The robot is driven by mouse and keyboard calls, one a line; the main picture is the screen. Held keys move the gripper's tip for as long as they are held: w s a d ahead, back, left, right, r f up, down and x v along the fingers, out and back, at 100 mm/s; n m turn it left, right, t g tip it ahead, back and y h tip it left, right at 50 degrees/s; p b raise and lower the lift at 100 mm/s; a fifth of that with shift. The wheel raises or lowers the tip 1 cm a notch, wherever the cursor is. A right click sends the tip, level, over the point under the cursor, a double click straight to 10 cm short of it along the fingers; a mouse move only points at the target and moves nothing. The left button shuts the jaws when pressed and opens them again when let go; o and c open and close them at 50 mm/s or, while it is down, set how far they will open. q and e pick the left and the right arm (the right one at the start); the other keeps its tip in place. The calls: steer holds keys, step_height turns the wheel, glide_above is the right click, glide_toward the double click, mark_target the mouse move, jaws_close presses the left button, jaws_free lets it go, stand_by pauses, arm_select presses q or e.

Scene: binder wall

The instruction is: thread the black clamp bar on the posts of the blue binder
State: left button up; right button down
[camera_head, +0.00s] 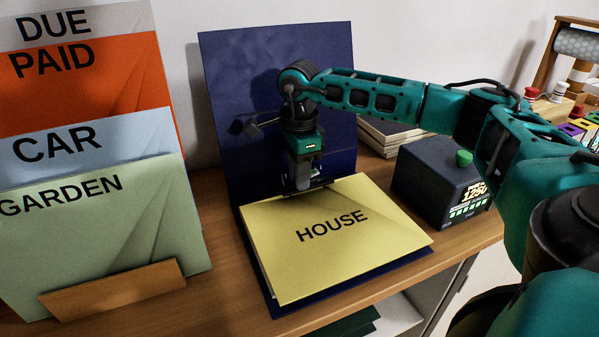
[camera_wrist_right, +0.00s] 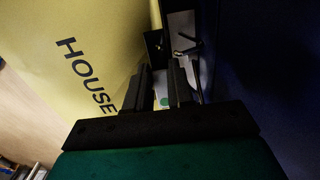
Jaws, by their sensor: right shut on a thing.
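The blue binder (camera_head: 222,95) stands open, its cover upright against the wall and its lower part flat on the wooden top. A yellow HOUSE sheet (camera_head: 280,255) lies on the lower part, and it fills the left of the right wrist view (camera_wrist_right: 90,45). My right gripper (camera_head: 303,184) points down at the sheet's back edge, near the binder's fold. It is shut on the black clamp bar (camera_head: 318,186), of which only a thin dark strip shows. In the right wrist view, dark and pale metal parts show beyond the fingertips (camera_wrist_right: 162,74). I cannot make out the posts or whether the bar touches them.
A dark box with a green knob and a lit display (camera_head: 443,180) stands right of the binder. GARDEN (camera_head: 95,225), CAR and PAID sheets stand at the left behind a wooden block (camera_head: 115,290). Books (camera_head: 390,137) lie behind the box. The shelf's front edge is close.

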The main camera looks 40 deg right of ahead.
steer(key=shift+f, duration=0.3)
stand_by(0.4)
steer(key=c, duration=0.9)
jaws_free()
step_height(320, 180, up, 13)
steer(key=p, duration=0.1)
